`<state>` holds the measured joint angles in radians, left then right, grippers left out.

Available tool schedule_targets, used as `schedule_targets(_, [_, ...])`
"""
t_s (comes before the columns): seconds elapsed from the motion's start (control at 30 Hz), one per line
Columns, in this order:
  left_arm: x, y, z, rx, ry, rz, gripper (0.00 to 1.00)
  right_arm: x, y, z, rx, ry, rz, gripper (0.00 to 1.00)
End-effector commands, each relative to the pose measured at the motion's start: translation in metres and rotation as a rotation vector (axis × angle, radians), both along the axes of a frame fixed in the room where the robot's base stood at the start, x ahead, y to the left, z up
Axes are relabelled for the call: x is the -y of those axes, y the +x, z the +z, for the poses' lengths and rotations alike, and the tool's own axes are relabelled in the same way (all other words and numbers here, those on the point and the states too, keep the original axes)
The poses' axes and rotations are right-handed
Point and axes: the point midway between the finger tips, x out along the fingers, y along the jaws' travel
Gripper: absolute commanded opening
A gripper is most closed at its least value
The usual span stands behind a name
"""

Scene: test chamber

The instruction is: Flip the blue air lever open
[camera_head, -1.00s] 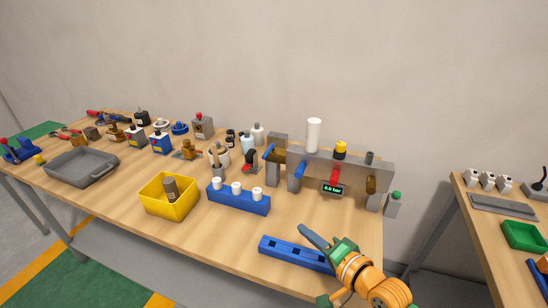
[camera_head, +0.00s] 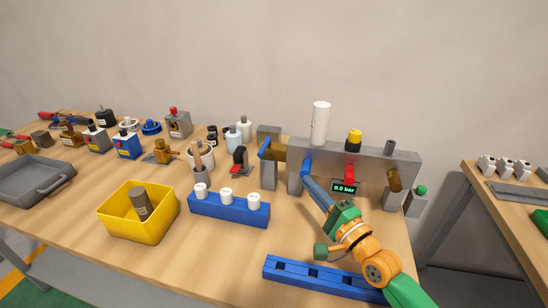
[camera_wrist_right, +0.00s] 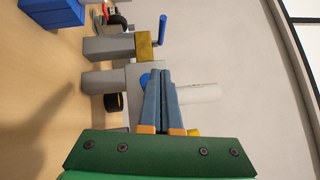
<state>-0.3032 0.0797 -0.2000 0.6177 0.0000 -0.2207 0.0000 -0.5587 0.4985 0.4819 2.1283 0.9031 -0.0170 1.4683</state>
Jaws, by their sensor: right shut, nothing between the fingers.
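The grey manifold (camera_head: 335,155) stands at the back of the bench. A blue lever (camera_head: 264,149) sticks out from a brass fitting at its left end; it also shows in the wrist view (camera_wrist_right: 162,30). A second blue part (camera_head: 306,166) is on the manifold's front; in the wrist view it shows as a round blue piece (camera_wrist_right: 145,80), partly hidden by my fingers. Which one is the air lever, I cannot tell. My right gripper (camera_head: 309,182) is shut and empty, its fingertips close to the second blue part; contact is unclear. My left gripper is not in view.
A red lever (camera_head: 350,168) and a small display (camera_head: 345,188) reading 0.0 bar are right of my fingers. A white cylinder (camera_head: 320,123) stands on top. A blue rack (camera_head: 228,208), a yellow bin (camera_head: 112,221) and a slotted blue rail (camera_head: 290,270) occupy the front.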

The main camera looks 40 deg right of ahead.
Motion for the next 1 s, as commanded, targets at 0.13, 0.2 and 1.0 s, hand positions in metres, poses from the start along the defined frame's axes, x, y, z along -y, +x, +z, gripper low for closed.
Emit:
schedule_targets(0.13, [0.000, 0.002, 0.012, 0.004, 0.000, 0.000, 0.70, 0.003, 0.029, 0.009, 0.005, 0.000, 0.000, 0.00])
schedule_targets(0.2, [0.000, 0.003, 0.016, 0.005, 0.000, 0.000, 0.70, 0.004, 0.044, 0.012, 0.004, 0.000, 0.000, 0.00])
schedule_targets(1.0, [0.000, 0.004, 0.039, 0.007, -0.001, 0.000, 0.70, -0.018, 0.119, 0.020, -0.001, -0.002, 0.000, 0.00])
